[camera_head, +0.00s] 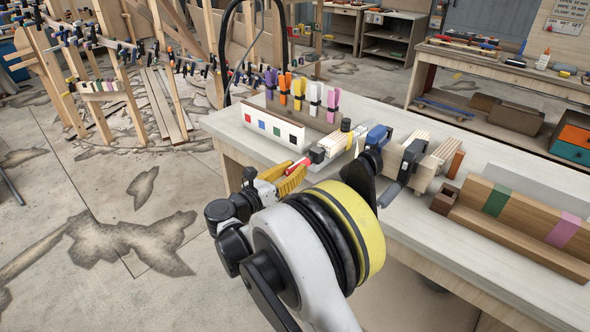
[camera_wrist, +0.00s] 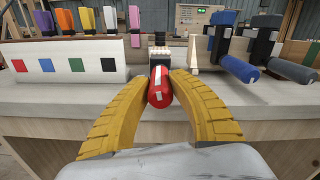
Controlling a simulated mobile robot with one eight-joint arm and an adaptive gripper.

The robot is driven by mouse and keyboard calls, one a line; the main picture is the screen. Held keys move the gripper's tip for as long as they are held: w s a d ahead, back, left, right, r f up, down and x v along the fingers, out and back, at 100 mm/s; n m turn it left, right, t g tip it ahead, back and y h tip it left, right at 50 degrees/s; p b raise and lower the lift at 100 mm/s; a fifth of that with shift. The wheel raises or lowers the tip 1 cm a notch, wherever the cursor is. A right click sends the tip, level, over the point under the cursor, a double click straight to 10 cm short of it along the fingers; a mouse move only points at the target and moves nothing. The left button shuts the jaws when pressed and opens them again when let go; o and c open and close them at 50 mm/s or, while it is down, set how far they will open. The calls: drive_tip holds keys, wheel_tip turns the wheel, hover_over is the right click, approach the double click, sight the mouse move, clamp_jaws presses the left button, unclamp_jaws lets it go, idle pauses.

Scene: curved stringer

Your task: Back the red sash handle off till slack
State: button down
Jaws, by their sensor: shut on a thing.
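The red sash handle (camera_wrist: 160,88) is a red cylinder with a white mark on its end face. In the wrist view it points toward me, between the yellow fingers of my gripper (camera_wrist: 160,98). The fingertips close on its two sides. In the head view the red handle (camera_head: 299,168) shows at the tips of my gripper (camera_head: 294,174), at the bench edge. Behind it is a dark clamp head (camera_wrist: 160,55) against pale wood strips (camera_head: 340,141). How tight the clamp sits cannot be told.
A white board with red, blue, green and black squares (camera_wrist: 70,64) stands left of the handle. Coloured clamps stand in a rack behind it. A blue-handled clamp (camera_wrist: 238,69) and a grey-handled clamp (camera_wrist: 290,70) stick out close on the right. Wooden blocks with green and pink bands (camera_head: 520,219) lie further right.

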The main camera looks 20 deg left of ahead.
drive_tip(key=n, duration=0.4)
drive_tip(key=shift+n, duration=0.3)
drive_tip(key=n, duration=0.3)
drive_tip(key=shift+n, duration=0.3)
drive_tip(key=n, duration=0.7)
drive_tip(key=shift+b, duration=0.4)
drive_tip(key=n, duration=0.4)
drive_tip(key=shift+f, duration=0.1)
drive_tip(key=n, duration=0.8)
drive_tip(key=shift+n, duration=1.9)
